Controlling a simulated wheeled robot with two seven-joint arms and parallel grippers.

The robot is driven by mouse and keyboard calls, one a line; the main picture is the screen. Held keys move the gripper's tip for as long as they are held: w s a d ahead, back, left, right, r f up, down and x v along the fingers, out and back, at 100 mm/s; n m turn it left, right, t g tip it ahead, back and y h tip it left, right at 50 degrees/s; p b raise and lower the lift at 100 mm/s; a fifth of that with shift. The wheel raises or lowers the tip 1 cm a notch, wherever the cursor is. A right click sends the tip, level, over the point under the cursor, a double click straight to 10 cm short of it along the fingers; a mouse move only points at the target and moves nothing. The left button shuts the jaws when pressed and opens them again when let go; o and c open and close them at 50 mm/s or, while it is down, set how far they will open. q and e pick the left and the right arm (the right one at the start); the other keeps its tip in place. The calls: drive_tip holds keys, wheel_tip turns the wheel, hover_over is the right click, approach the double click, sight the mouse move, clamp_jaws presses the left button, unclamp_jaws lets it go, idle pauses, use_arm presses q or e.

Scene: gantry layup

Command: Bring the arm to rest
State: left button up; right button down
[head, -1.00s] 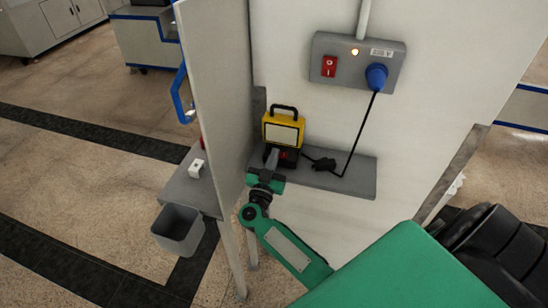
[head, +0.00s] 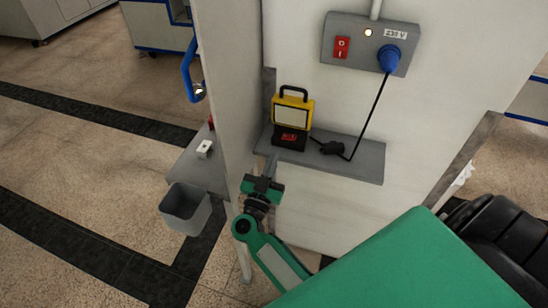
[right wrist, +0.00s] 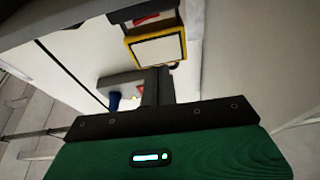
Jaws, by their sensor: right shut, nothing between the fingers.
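My right gripper (head: 270,166) is shut and empty in the head view, in front of the grey shelf and below the yellow work lamp. In the right wrist view its fingers (right wrist: 158,84) are together, with the lamp (right wrist: 157,48) beyond them. The yellow and black lamp (head: 292,118) stands upright on the shelf (head: 360,165), with a red switch at its base. A gap shows between the gripper and the lamp in the head view. My left gripper is in neither view.
A grey socket box (head: 370,43) with a red switch (head: 342,47) and blue plug (head: 389,57) is on the wall panel. A black cable hangs from the plug to the shelf. A grey bin (head: 186,208) hangs left of the upright panel. Floor at the left is open.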

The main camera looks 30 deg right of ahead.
idle(0.4)
drive_tip(key=w+a+f+n+t+y, duration=0.1)
drive_tip(key=a+f+n+t+y, duration=0.15)
drive_tip(key=f+n+y, duration=0.4)
drive_tip(key=a+f+n+t+y, duration=0.2)
drive_tip(key=a+f+y, duration=0.2)
drive_tip(key=f, duration=0.6)
drive_tip(key=s+a+f+n+g+y, duration=0.25)
drive_tip(key=s+f, duration=0.25)
drive_tip(key=f, duration=0.6)
drive_tip(key=s+a+f+n+g+y, duration=0.15)
drive_tip(key=s+f+y, duration=0.3)
drive_tip(key=f, duration=0.75)
drive_tip(key=s+d+f+n+g+b, duration=0.15)
drive_tip(key=s+f+g, duration=0.55)
drive_tip(key=s+f, duration=0.7)
drive_tip(key=s+d+f+g, duration=0.2)
drive_tip(key=s, duration=0.5)
drive_tip(key=s+d+f+g, duration=0.2)
drive_tip(key=s+f, duration=0.1)
drive_tip(key=s, duration=0.5)
drive_tip(key=s+d+f+g, duration=0.2)
drive_tip(key=s, duration=0.6)
drive_tip(key=shift+d+f+m, duration=0.15)
drive_tip(key=shift+d+m, duration=0.15)
drive_tip(key=shift+m, duration=0.1)
drive_tip(key=shift+s+h, duration=0.2)
drive_tip(key=shift+h, duration=0.05)
